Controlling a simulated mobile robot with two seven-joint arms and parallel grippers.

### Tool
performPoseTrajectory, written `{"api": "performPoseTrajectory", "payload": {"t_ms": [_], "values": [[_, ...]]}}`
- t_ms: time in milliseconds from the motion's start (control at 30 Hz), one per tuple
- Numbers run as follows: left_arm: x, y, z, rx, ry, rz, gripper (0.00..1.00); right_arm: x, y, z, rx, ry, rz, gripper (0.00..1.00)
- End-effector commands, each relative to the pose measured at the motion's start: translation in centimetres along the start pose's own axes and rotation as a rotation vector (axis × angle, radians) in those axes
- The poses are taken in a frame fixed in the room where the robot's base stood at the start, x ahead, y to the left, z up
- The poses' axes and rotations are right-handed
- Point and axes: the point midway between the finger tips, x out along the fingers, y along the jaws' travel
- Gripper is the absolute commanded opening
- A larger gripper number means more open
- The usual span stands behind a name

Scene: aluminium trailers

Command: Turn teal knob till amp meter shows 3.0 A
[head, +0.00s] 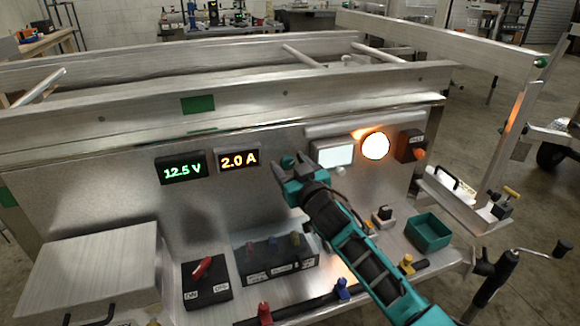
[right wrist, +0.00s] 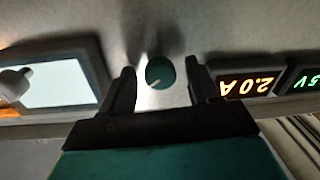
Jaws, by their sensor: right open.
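The teal knob (right wrist: 160,73) is a round dial with a pale pointer line, on the upright metal panel. In the right wrist view it sits between the two fingers of my right gripper (right wrist: 162,85), with a gap on each side. In the head view my right gripper (head: 292,165) is at the panel and hides most of the knob (head: 287,161). The right gripper is open. The amp meter (head: 239,160) beside it reads 2.0 A in orange; it shows upside down in the right wrist view (right wrist: 248,86). My left gripper is not in view.
A green voltmeter (head: 182,167) reads 12.5 V. A white lit screen (head: 334,154) and a glowing round lamp (head: 375,146) are right of the knob. Below are a red-handled switch box (head: 207,279), a terminal block (head: 275,259) and a teal tray (head: 428,232) on the shelf.

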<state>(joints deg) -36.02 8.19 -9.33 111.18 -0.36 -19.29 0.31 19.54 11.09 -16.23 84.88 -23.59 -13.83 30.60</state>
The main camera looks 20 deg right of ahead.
Motion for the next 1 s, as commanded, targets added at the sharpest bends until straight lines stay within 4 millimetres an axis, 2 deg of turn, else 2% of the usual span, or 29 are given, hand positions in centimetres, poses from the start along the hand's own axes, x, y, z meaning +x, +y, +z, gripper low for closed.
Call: {"api": "performPoseTrajectory", "payload": {"t_ms": [333,900,1000], "values": [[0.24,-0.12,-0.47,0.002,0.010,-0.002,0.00,0.27,-0.03,-0.03,0.000,0.000,0.000,0.60],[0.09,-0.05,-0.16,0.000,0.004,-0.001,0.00,0.24,-0.04,0.00,0.000,0.000,-0.001,0.05],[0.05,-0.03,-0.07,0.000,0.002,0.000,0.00,0.24,-0.04,0.00,0.002,0.000,-0.001,0.05]]}}
